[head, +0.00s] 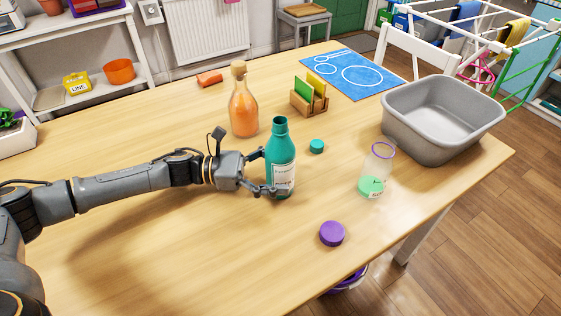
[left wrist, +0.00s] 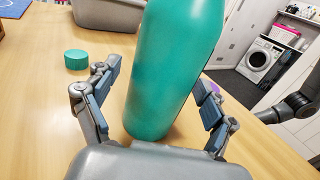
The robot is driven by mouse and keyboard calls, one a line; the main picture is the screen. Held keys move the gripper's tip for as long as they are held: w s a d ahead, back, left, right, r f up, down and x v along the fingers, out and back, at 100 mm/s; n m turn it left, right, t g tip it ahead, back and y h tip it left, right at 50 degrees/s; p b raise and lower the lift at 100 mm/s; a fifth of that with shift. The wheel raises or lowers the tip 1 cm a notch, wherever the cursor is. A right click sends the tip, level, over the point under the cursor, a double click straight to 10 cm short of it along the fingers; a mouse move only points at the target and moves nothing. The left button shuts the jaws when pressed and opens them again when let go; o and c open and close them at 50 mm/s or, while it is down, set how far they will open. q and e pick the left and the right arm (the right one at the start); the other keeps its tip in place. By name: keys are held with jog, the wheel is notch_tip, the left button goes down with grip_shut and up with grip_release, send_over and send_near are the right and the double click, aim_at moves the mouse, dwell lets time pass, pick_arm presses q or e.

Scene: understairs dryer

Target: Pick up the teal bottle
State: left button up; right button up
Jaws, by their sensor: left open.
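The teal bottle (head: 281,155) stands upright and uncapped on the wooden table, with a white label low on its side. My left gripper (head: 264,172) is open, with its fingers on either side of the bottle. In the left wrist view the bottle (left wrist: 172,70) stands between the two open fingers (left wrist: 155,100), and its top is cut off. A gap shows beside the finger on the left; contact at the other finger is unclear. A teal cap (head: 317,146) lies on the table to the right of the bottle.
An orange bottle with a cork (head: 243,105) stands behind the teal one. A wooden holder with cards (head: 310,97), a clear jar (head: 377,170), a purple lid (head: 332,233) and a grey basin (head: 437,130) stand around. The table's front left is clear.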

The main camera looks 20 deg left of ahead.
aim_at(280, 160)
pick_arm(q)
jog(key=c, duration=1.6)
jog(key=shift+r, duration=0.15)
jog(key=shift+c, duration=0.2)
jog(key=shift+w+r, duration=0.1)
jog(key=shift+r, duration=0.2)
notch_tip(280, 160, up, 2)
jog(key=shift+r, duration=0.1)
jog(key=a+r+b, duration=0.1)
jog(key=a+r, duration=0.9)
jog(key=a, duration=0.4)
pick_arm(e)
jog(key=w+r, duration=0.2)
jog(key=r, duration=0.1)
jog(key=shift+w+a, duration=0.25)
jog(key=shift+w, duration=0.15)
